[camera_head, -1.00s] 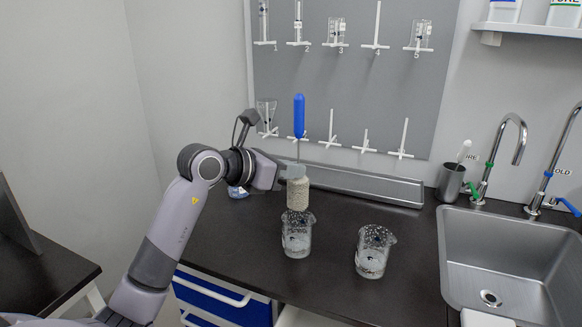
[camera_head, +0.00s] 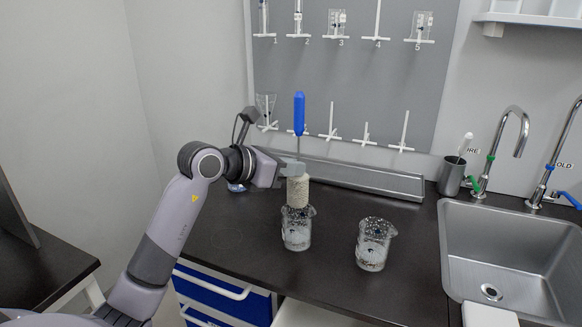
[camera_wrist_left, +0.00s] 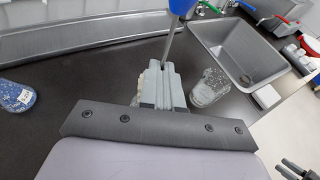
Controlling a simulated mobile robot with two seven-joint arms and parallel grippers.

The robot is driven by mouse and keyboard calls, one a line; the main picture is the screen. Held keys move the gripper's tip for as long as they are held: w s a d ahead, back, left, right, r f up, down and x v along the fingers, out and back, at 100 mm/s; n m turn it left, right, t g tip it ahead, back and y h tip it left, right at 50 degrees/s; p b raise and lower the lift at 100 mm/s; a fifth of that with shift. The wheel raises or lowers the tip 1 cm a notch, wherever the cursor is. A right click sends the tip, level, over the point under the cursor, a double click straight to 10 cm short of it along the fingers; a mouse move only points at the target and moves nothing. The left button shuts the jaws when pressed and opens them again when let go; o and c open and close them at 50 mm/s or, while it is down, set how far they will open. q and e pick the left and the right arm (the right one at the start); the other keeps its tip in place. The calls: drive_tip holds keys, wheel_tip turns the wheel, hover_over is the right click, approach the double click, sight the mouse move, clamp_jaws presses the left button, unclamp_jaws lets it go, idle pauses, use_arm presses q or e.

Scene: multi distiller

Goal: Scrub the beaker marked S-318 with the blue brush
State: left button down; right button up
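The brush has a blue handle (camera_head: 299,113) pointing up and a pale bristle head (camera_head: 298,191) pointing down. My left gripper (camera_head: 296,169) is shut on its stem, between handle and bristles; the wrist view also shows this gripper (camera_wrist_left: 160,85). The bristle tip is at the mouth of the left beaker (camera_head: 297,233); how far it reaches inside is unclear. A second speckled beaker (camera_head: 374,246) stands upright to the right on the counter. Neither beaker's marking can be read. A grey part at the wrist view's lower right (camera_wrist_left: 298,170) may be my right gripper.
A sink (camera_head: 505,260) with two taps is at the right, beside a dark cup (camera_head: 452,176). A grey trough (camera_head: 360,180) runs along the wall below a pegboard (camera_head: 350,85). A blue-marked vessel (camera_wrist_left: 17,96) stands left of my gripper. The front counter is mostly clear.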

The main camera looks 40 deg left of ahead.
idle(0.5)
drive_tip(key=f+b, duration=0.1)
drive_tip(key=b, duration=0.1)
drive_tip(key=f+b, duration=0.2)
drive_tip(key=b, duration=0.1)
drive_tip(key=a+f+b, duration=0.1)
drive_tip(key=f+b, duration=0.1)
drive_tip(key=shift+w+f+b, duration=0.2)
drive_tip(key=shift+w+b, duration=0.2)
idle(0.5)
drive_tip(key=shift+r, duration=0.1)
